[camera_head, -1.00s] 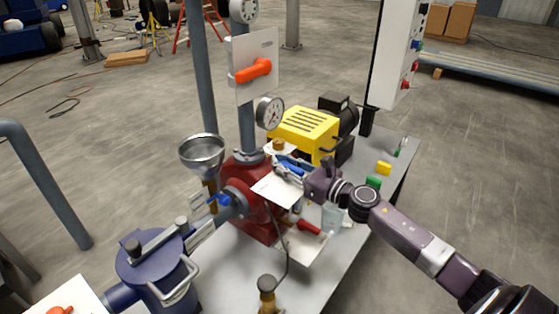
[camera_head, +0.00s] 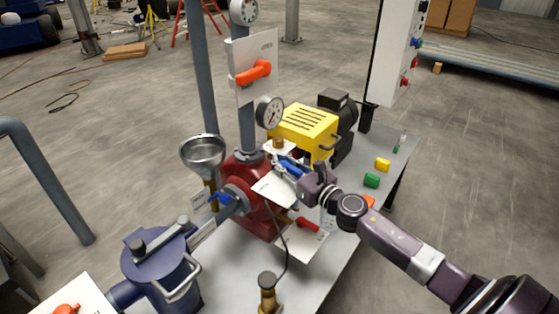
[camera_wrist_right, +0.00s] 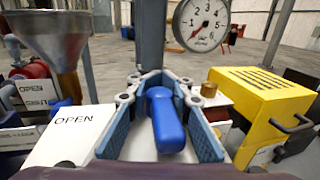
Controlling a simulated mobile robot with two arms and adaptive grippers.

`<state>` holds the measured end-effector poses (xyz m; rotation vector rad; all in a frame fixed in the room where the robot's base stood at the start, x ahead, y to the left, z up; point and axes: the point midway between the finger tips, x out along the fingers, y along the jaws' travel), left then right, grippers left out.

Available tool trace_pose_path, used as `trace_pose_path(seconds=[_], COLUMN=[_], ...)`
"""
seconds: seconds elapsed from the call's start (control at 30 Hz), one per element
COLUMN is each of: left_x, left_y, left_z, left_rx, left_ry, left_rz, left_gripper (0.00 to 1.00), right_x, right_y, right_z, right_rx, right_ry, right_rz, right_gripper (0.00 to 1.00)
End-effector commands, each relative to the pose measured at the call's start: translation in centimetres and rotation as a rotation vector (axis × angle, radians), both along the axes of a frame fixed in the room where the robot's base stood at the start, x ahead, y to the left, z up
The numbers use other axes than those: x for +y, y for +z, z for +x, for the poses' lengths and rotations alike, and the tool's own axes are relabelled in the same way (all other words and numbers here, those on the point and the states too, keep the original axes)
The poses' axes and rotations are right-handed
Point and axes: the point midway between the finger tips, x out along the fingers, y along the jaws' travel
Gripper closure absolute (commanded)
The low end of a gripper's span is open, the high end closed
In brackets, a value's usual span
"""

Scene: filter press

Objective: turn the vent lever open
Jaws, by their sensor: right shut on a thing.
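A blue lever (camera_wrist_right: 165,118) stands between the two finger pads of my right gripper (camera_wrist_right: 158,98) in the right wrist view. The gripper is shut on it. In the head view my right gripper (camera_head: 294,168) comes in from the right over the bench, and its fingers hide most of the lever. A white plate (camera_head: 272,187) lies just below the fingers. In the wrist view a white plate marked OPEN (camera_wrist_right: 68,128) lies left of the fingers. My left gripper is in neither view.
A yellow-covered unit (camera_head: 306,128) and a pressure gauge (camera_head: 269,112) stand close behind the gripper. A funnel (camera_head: 202,152) and a red pump body (camera_head: 243,165) are to the left. A red lever (camera_head: 308,225) is below, and small blocks (camera_head: 372,180) lie at right.

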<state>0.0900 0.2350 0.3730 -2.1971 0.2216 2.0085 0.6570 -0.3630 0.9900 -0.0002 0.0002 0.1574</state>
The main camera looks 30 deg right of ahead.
Motion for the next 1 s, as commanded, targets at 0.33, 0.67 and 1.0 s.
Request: trace_pose_path(seconds=[0.33,0.67,1.0], left_x=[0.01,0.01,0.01], left_y=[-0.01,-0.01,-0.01], left_z=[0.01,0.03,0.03], left_rx=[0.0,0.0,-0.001], left_ry=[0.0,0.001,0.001], left_rz=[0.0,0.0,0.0], left_gripper=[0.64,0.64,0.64], right_x=[0.09,0.11,0.07], right_y=[-0.42,-0.49,-0.3], right_z=[-0.12,-0.14,-0.08], right_rx=[0.007,0.008,0.005], right_ry=[0.003,0.003,0.002], right_rz=[0.0,0.0,0.0], right_gripper=[1.0,1.0,0.67])
